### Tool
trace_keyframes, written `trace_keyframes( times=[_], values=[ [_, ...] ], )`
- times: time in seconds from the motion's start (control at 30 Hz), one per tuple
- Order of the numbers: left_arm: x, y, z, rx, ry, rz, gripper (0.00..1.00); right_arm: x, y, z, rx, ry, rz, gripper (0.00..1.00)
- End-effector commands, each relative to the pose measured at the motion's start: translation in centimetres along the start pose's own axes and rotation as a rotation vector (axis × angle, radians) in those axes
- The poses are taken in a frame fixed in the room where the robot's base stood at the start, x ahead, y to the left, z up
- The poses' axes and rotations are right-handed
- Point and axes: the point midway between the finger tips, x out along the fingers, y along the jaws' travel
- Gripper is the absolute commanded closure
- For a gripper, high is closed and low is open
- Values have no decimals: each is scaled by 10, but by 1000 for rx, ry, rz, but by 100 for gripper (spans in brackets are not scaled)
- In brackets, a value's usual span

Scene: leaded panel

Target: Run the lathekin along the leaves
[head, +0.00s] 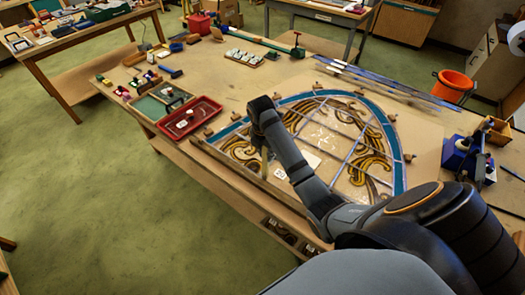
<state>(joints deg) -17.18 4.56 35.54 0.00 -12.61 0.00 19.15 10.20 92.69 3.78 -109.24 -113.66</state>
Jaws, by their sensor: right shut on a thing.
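The leaded panel (324,138) lies flat on the bench, an arched window with a blue-green border, amber scrolling leaves (371,167) and clear panes between dark leads. My right arm reaches over its left part from the lower right. My right gripper (265,165) points down at the panel's left lower side, near the amber scrolls there. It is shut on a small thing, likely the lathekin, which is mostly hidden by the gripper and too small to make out. I cannot tell whether its tip touches the lead. My left gripper is out of view.
A red tray (205,105) stands left of the panel, with small blocks beyond it. Wooden blocks (236,116) sit along the panel's edge. Long lead strips (385,82) lie behind it. A blue tool (458,155) stands at right. An orange bucket (452,87) is beyond the bench.

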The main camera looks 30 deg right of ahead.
Motion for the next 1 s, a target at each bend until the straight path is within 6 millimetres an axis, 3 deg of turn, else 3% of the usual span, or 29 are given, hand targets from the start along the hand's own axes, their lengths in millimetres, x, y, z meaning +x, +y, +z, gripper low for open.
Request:
trace_keyframes(
  times=[1.0],
  values=[
    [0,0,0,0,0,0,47,0,-44,1,0,1,-4,100]
  ],
)
